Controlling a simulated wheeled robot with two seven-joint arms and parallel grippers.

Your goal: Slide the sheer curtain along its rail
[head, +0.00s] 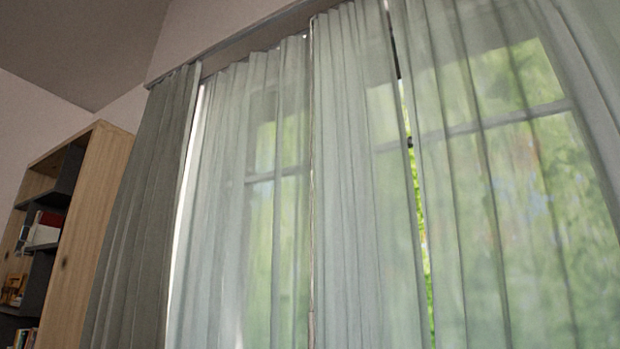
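The sheer curtain hangs from the rail (260,35) in pale, see-through panels. One sheer panel (230,200) is at the left, one (362,200) in the middle, and a wide one (500,190) at the right. A narrow gap with bright green foliage shows between the middle and right panels. The left and middle panels meet at a thin vertical edge. The lower ends of the panels are outside the picture. Neither of my grippers is in view.
A darker, opaque curtain (145,215) hangs at the left end of the rail. A wooden bookshelf (95,215) with books stands left of it. A window with crossbars shows through the sheer fabric. The ceiling (85,45) slopes at upper left.

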